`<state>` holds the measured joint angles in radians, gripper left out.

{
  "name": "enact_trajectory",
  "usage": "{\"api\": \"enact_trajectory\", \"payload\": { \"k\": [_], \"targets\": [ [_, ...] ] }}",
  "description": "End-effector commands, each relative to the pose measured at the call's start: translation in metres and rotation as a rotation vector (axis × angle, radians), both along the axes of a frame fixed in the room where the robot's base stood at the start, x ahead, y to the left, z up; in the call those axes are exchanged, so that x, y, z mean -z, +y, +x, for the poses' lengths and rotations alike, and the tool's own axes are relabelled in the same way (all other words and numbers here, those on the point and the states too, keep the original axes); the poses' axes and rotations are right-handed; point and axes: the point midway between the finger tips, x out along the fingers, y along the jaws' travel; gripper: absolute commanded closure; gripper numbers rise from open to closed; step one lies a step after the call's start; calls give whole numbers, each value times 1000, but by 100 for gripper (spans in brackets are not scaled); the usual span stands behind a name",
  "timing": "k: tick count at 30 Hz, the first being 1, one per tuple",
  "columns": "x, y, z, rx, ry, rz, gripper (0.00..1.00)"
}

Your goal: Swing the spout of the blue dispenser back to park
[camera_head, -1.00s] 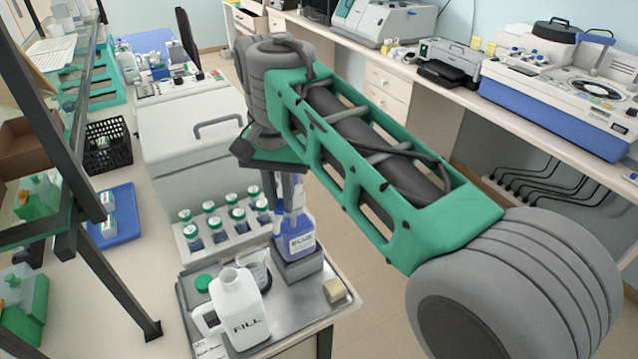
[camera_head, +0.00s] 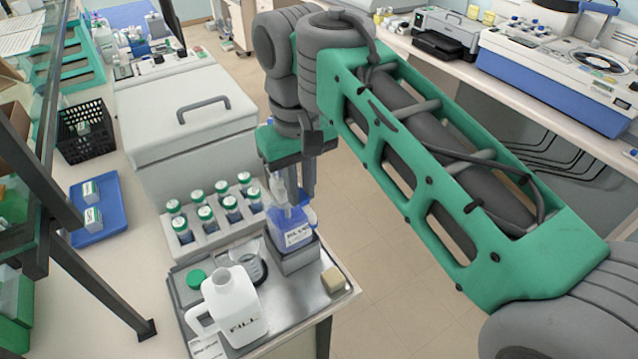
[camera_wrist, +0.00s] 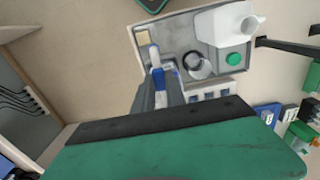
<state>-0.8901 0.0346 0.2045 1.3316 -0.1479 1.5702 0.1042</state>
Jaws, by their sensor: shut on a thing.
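The blue dispenser (camera_head: 295,229) stands upright on a grey block at the right of a metal tray (camera_head: 320,302). My gripper (camera_head: 293,197) reaches down from above at the dispenser's top, its fingers closed there. In the wrist view my gripper (camera_wrist: 163,90) points at the blue and white dispenser top (camera_wrist: 157,72), and a white part shows just past the fingertips. The fingers partly hide the top, so the exact grip on the spout is hard to see. A glass beaker (camera_head: 251,262) stands left of the dispenser.
A white jug marked FILL (camera_head: 236,305), a green cap (camera_head: 196,278) and a tan block (camera_head: 333,280) are on the tray. A rack of several green-capped bottles (camera_head: 205,213) stands behind. Open floor lies right of the tray.

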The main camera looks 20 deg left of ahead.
Motion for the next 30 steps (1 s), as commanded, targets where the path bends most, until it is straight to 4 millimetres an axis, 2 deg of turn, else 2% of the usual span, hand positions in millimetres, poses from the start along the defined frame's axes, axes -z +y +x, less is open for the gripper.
{"api": "enact_trajectory", "payload": {
  "k": [13, 14, 21, 30],
  "targets": [
    [-1, 1, 0, -15, -1, 1, 100],
    [-1, 0, 0, -15, -1, 1, 83],
    [0, 1, 0, -14, 0, 0, 63],
    [-5, 1, -1, -14, 0, 0, 62]
  ]
}}
